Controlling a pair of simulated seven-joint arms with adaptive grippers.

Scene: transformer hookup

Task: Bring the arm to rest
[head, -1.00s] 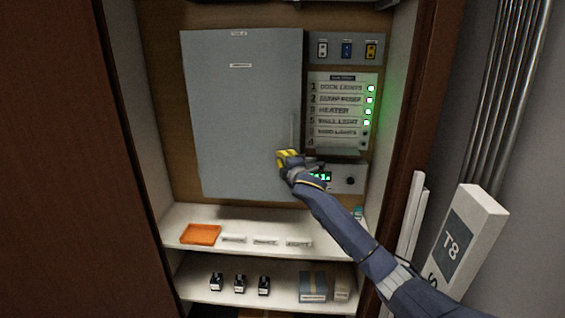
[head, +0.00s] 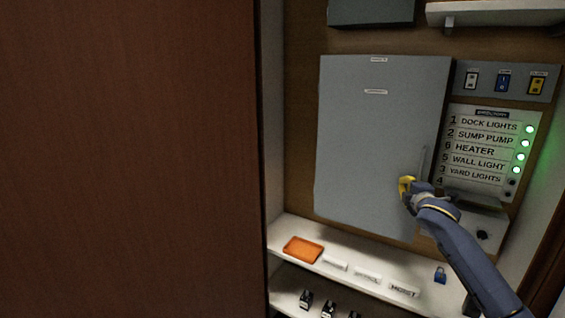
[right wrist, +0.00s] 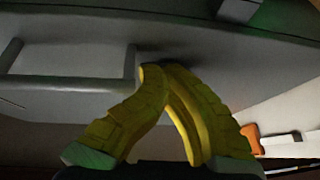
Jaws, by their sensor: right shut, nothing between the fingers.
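My right gripper (head: 406,186) has yellow fingers and is in front of the lower right part of a grey cabinet door (head: 378,135), by the lower end of its upright handle (head: 423,162). The door looks closed. In the right wrist view the yellow fingers (right wrist: 160,75) meet at their tips with nothing between them. The bar handle (right wrist: 70,83) lies to their left, apart from them. Whether the tips touch the door I cannot tell. My left gripper is not in view.
A labelled directory (head: 483,150) with green lights and three switches (head: 505,82) are right of the door. The shelf below holds an orange tray (head: 303,249), white label strips and a blue padlock (head: 440,274). A brown panel (head: 130,160) fills the left.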

